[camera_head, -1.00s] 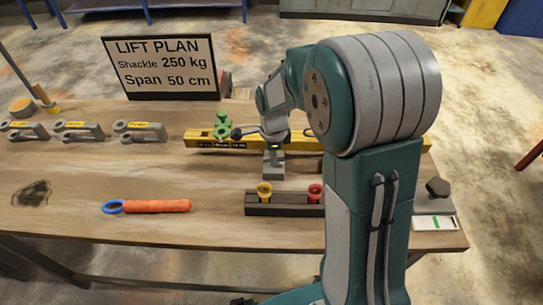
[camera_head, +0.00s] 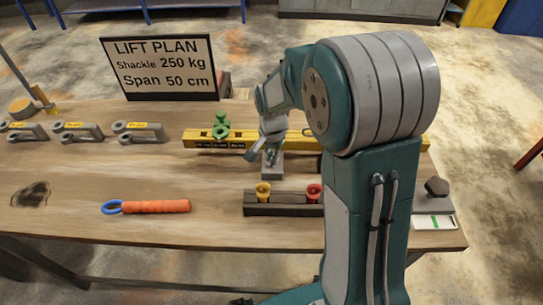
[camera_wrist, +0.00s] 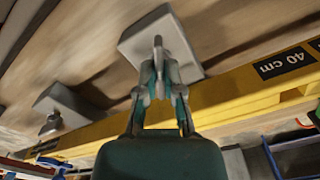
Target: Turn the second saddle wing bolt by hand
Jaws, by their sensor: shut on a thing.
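My gripper (camera_wrist: 161,88) is shut on an upright grey wing bolt (camera_wrist: 158,52) on a pale grey saddle block (camera_wrist: 135,42), beside the yellow beam. In the head view, my gripper (camera_head: 268,152) points down over the grey block (camera_head: 272,173), and my own wrist hides much of the bolt. The yellow beam (camera_head: 300,140) lies behind the block. It crosses the wrist view diagonally, with a black "40 cm" label (camera_wrist: 286,63). Another grey block (camera_wrist: 65,105) with a small dark knob stands further left in the wrist view.
A green fitting (camera_head: 221,126) sits on the beam. A dark holder (camera_head: 285,210) with yellow and red pieces stands in front. An orange-handled tool (camera_head: 155,206) lies front left, several shackles (camera_head: 138,132) back left. A lift plan sign (camera_head: 160,68) stands behind.

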